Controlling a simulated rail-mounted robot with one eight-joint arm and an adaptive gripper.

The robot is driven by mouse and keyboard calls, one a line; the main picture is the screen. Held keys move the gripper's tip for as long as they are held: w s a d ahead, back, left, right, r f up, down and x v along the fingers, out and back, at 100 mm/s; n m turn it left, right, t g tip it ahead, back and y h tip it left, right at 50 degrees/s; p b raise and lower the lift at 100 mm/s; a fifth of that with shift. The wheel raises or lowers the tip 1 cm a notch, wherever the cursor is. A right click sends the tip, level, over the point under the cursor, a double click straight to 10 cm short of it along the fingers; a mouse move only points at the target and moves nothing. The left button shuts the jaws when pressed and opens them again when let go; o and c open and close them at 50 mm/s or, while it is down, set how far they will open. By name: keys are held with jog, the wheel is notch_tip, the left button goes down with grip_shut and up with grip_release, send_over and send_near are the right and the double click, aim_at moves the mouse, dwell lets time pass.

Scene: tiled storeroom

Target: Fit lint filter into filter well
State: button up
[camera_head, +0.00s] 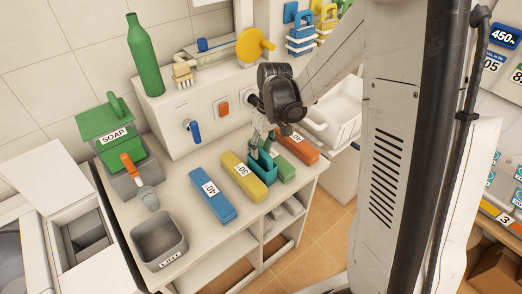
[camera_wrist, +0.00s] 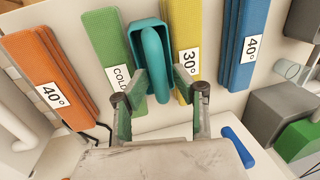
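The lint filter appears to be the teal box-shaped piece with a looped handle (camera_head: 263,166), upright on the counter between the yellow and green boxes. In the wrist view its handle (camera_wrist: 154,62) rises toward the camera. My gripper (camera_head: 258,146) is directly above it, pointing down. In the wrist view my gripper's fingers (camera_wrist: 160,88) are on either side of the handle and look spread, with a small gap at the right; contact at the left is unclear. A rectangular opening (camera_head: 88,232) in the white appliance at left may be the filter well; its inside is partly hidden.
Blue (camera_head: 213,195), yellow (camera_head: 243,176), green (camera_head: 279,164) and orange (camera_head: 305,147) boxes line the counter. A grey lint bin (camera_head: 158,241) stands front left. A soap box (camera_head: 118,150) and green bottle (camera_head: 145,55) are behind. Bare counter lies left of the blue box.

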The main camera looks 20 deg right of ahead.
notch_tip(320, 180, up, 11)
jog(key=d, duration=0.2)
jog(key=s+a+r+m+t+h, duration=0.1)
jog(key=s+r+m+t, duration=0.1)
jog(key=s, duration=0.7)
jog(key=s+a+r+m+t, duration=0.1)
jog(key=s+a+r+t, duration=0.1)
jog(key=s+r+t, duration=0.3)
jog(key=shift+s+m+t+h, duration=0.4)
jog(key=shift+s, duration=1.5)
notch_tip(320, 180, down, 5)
jog(key=b, duration=0.5)
jog(key=shift+r, duration=0.1)
jog(key=shift+o, duration=0.2)
